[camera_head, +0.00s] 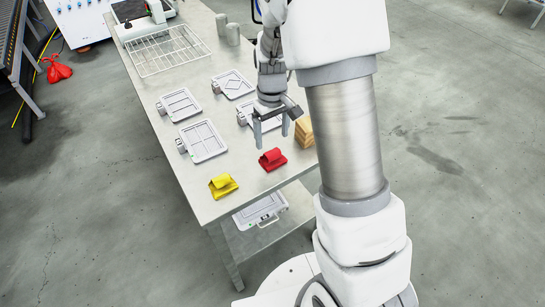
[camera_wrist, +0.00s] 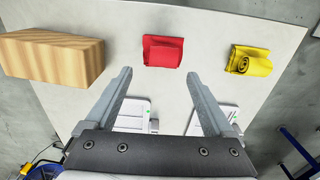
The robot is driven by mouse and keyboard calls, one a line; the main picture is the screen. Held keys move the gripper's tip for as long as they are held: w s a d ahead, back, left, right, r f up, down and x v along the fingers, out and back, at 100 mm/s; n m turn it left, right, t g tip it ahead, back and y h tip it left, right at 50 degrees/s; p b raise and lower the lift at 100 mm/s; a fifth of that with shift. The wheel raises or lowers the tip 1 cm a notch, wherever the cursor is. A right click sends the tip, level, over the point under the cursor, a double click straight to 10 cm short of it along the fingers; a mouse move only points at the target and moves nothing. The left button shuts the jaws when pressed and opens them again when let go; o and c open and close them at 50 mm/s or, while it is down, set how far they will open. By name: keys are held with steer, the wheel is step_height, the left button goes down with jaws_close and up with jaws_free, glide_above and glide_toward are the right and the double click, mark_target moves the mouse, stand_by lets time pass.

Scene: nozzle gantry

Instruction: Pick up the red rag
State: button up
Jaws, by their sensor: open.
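The red rag (camera_head: 272,159) lies folded on the grey table near its front edge, between the yellow rag and the wooden block. In the wrist view the red rag (camera_wrist: 163,51) sits beyond the fingertips, roughly centred between them. My gripper (camera_head: 271,142) is open and empty, above the table close to the red rag. Its two grey fingers also show in the wrist view (camera_wrist: 160,75), spread apart and not touching the rag.
A yellow rag (camera_head: 223,185) and a wooden block (camera_head: 304,132) flank the red rag. Several grey trays (camera_head: 202,141) lie behind, with a wire rack (camera_head: 167,50) further back. A case (camera_head: 260,211) sits on the lower shelf. A red bag (camera_head: 57,69) is on the floor.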

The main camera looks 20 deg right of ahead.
mark_target(273, 152)
steer(key=f, duration=0.4)
steer(key=s+f, duration=0.1)
steer(key=f, duration=0.1)
steer(key=shift+f, duration=0.2)
steer(key=c, duration=1)
steer(key=shift+o, duration=0.2)
steer(key=shift+r, duration=0.15)
step_height(273, 152, up, 4)
steer(key=shift+a+r, duration=0.15)
steer(key=shift+r, duration=0.05)
steer(key=s+a+r, duration=0.4)
steer(key=s+r, duration=0.2)
steer(key=s, duration=0.4)
steer(key=shift+s+a+r, duration=0.15)
steer(key=shift+s+a, duration=0.1)
steer(key=shift+a, duration=0.15)
